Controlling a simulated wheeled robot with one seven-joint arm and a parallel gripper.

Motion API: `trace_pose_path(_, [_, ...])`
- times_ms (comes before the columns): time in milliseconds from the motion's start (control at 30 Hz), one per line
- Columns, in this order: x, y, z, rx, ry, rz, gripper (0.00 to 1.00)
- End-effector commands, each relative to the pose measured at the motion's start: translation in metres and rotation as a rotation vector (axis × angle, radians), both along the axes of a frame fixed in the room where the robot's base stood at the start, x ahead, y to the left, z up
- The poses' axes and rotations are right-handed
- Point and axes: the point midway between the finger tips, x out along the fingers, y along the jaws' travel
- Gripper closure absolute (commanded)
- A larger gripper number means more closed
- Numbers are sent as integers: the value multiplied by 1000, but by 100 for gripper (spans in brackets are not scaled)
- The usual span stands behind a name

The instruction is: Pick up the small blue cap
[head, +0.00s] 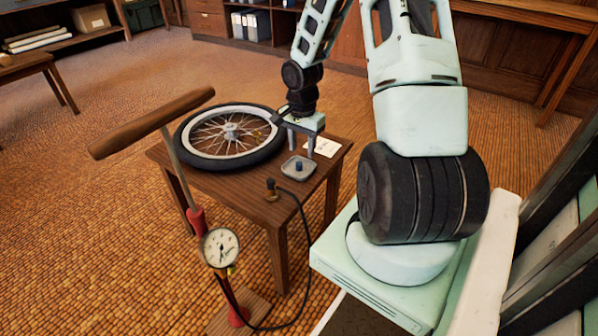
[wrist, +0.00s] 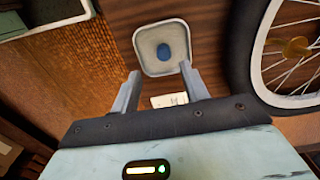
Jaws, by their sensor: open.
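The small blue cap (head: 299,165) stands in a small pale square dish (head: 292,172) on the wooden table's front right part. In the wrist view the cap (wrist: 164,52) shows as a blue oval near the middle of the dish (wrist: 148,67). My gripper (head: 301,147) is open and empty, with its fingers pointing down above the table near the dish. In the wrist view the gripper's fingertips (wrist: 160,72) are spread, and the cap appears beyond them, apart from both fingers.
A spoked wheel (head: 183,139) lies on the table (head: 240,187) left of the dish. A white card (head: 327,147) lies to the right. A hose end (head: 271,187) rests at the front edge. A floor pump with a gauge (head: 220,247) and wooden handle (head: 150,124) stands in front.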

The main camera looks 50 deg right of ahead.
Motion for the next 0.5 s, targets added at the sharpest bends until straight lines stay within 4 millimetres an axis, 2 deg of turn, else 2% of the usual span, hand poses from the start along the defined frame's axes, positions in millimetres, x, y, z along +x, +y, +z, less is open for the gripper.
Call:
trace_pose_path(167, [1,1,-14,1,-1,0,55])
trace_pose_path(333, [7,2,-41,2,-1,0,55])
trace_pose_path(500, [7,2,-56,1,-1,0,55])
